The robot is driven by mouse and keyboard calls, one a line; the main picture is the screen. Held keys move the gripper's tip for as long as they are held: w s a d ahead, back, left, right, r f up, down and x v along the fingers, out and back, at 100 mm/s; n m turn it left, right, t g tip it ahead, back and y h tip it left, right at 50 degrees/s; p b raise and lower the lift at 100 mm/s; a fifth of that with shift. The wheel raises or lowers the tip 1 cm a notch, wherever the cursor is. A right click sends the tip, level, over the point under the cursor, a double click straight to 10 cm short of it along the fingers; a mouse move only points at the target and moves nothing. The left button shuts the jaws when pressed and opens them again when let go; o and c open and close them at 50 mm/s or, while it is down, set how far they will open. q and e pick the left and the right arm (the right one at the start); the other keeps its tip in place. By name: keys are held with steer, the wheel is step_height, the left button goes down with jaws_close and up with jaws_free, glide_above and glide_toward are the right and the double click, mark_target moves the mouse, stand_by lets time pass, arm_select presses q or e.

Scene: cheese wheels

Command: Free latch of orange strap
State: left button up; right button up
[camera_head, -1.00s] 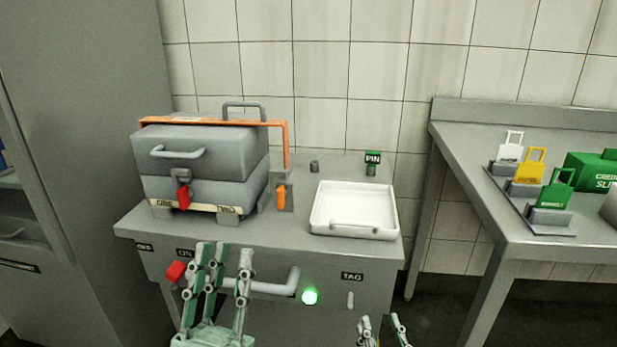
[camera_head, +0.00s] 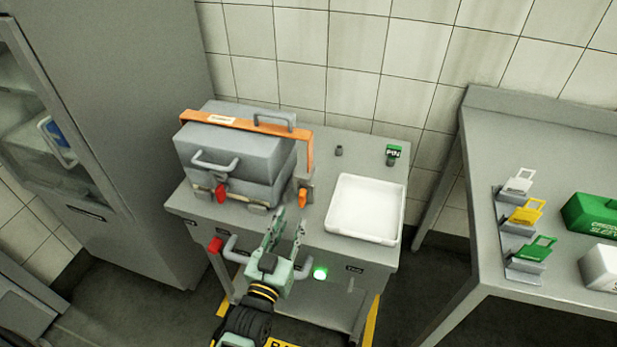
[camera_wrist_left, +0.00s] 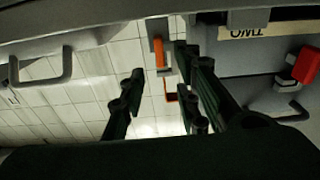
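The orange strap (camera_head: 265,127) runs over the top of the grey lidded box (camera_head: 225,165) and down its right side. Its orange latch (camera_head: 302,197) sits upright on a small grey mount beside the box; the latch also shows in the left wrist view (camera_wrist_left: 159,53). My left gripper (camera_head: 287,226) is open and empty, just in front of the cart's top edge and a little below the latch. In the left wrist view its fingers (camera_wrist_left: 165,88) stand apart, with the latch beyond them, not touched. My right gripper is out of view.
A red latch (camera_head: 221,192) hangs on the box front. A white tray (camera_head: 337,229) and a green PIN block (camera_head: 393,152) are to the right on the cart. A bar handle (camera_head: 232,252) and lit green button (camera_head: 320,273) are on the cart front.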

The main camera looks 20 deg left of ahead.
mark_target(301, 203)
arm_select(q)
steer(key=shift+w+f+g+p, duration=0.25)
steer(key=shift+w+g+p, duration=0.05)
steer(key=shift+w, duration=0.1)
steer(key=shift+w+d+p, duration=0.15)
steer(key=shift+w+p, duration=0.15)
steer(key=shift+w, duration=3.3)
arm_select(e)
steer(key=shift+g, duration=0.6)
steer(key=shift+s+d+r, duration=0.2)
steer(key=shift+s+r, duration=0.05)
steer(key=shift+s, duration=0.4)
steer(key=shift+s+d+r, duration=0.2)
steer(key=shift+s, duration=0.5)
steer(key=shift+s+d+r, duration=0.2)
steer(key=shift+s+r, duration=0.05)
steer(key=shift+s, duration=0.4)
arm_select(q)
steer(key=shift+c, duration=0.6)
jaws_close()
